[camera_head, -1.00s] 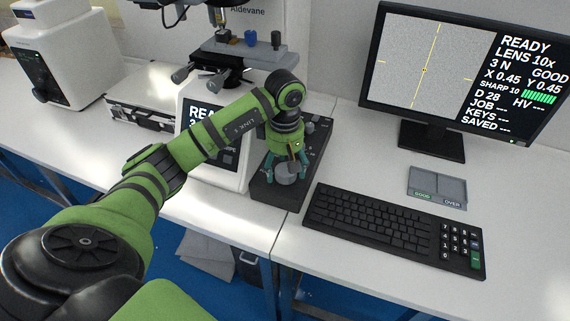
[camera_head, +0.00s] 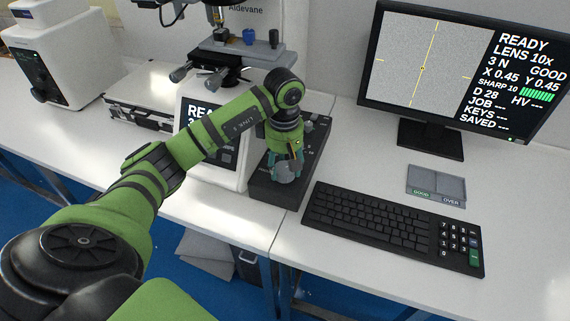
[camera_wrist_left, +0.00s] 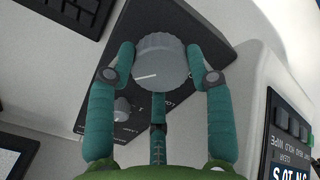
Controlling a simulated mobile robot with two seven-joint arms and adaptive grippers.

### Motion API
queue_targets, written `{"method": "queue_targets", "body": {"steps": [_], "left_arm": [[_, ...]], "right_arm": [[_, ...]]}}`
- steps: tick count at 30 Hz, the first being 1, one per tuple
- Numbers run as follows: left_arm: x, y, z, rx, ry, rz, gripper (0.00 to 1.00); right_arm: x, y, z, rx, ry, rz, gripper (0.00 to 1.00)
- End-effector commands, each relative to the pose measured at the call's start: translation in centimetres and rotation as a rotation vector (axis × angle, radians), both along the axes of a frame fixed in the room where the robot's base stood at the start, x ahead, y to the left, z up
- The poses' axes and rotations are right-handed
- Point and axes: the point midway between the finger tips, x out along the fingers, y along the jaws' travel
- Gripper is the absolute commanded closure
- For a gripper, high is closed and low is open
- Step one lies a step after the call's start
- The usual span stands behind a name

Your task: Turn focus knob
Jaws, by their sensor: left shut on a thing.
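The grey focus knob (camera_head: 285,173) stands on the dark control box (camera_head: 268,190), left of the keyboard. It also shows in the left wrist view (camera_wrist_left: 160,62), large, ribbed, with a white index line on its face. My left gripper (camera_head: 283,168) is shut on the knob from above, its teal fingers around the knob's side. In the left wrist view one fingertip touches each side, and a third finger is below. The monitor (camera_head: 463,70) reads READY, LENS 10x, GOOD and SHARP 10, with a full green bar. My right gripper is not in view.
A keyboard (camera_head: 385,222) lies right of the control box. A small GOOD/OVER tray (camera_head: 437,184) sits behind it. The tester with its lit screen (camera_head: 195,113) stands left of the box, partly hidden by my arm. A smaller knob (camera_wrist_left: 122,108) is beside the focus knob.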

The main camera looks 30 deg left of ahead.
Motion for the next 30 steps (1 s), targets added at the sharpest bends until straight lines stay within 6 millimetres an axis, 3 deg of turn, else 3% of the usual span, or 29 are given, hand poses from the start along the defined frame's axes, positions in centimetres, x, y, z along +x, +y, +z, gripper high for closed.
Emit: {"method": "queue_targets", "body": {"steps": [11,30], "left_arm": [[-0.1,0.6,-0.2,0.012,0.003,0.138,0.8],[-0.3,0.6,-0.2,0.015,0.0,0.729,0.8]], "right_arm": [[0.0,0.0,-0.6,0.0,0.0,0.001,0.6],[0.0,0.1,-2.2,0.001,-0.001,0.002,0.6]]}}
